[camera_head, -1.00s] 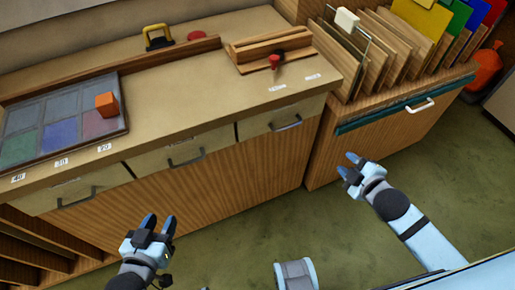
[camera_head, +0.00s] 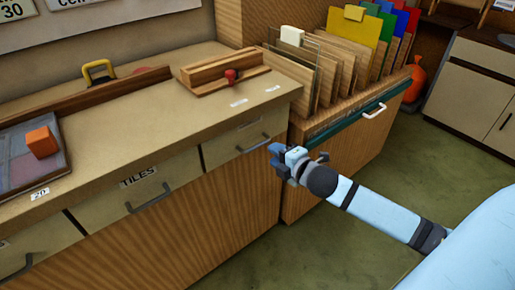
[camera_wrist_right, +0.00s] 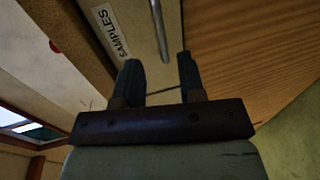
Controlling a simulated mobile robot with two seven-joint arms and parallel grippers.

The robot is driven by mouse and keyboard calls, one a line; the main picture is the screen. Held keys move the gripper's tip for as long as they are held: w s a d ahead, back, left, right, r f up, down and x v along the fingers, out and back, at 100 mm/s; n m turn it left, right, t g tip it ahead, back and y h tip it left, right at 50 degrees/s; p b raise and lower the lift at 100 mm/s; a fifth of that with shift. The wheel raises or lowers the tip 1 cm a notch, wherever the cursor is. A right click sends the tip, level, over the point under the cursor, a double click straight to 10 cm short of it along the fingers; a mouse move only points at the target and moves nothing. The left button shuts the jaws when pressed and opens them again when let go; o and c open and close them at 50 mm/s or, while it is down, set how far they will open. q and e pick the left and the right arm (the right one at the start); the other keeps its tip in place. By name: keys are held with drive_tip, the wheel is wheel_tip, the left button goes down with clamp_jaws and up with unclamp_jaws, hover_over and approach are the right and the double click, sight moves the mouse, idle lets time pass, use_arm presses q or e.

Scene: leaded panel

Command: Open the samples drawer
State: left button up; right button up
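The samples drawer (camera_head: 222,151) is the cream drawer at the right end of the counter front, shut flush. Its SAMPLES label (camera_wrist_right: 114,33) reads sideways in the right wrist view. Its grey bar handle (camera_head: 253,144) also shows in the right wrist view (camera_wrist_right: 159,30), ahead of the fingertips and in line with the gap between them. My right gripper (camera_head: 274,151) is just right of the handle in the head view. Its two dark fingers (camera_wrist_right: 159,72) are apart with nothing between them. My left gripper is out of view.
The TILES drawer (camera_head: 125,190) is shut, left of the samples drawer. The counter top (camera_head: 150,115) bears a wooden block with a red knob (camera_head: 231,76) and an orange cube (camera_head: 41,142). A rack of panels (camera_head: 335,85) stands right. Green floor (camera_head: 340,250) lies open in front.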

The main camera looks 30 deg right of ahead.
sight(259, 144)
drive_tip(key=b+x, duration=0.1)
drive_tip(key=x, duration=0.7)
drive_tip(key=shift+w+f+b, duration=0.1)
drive_tip(key=shift+b, duration=0.3)
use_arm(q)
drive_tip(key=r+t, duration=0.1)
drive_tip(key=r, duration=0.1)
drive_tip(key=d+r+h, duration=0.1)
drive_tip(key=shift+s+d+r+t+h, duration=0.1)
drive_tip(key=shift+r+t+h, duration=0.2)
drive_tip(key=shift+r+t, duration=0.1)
use_arm(e)
clamp_jaws()
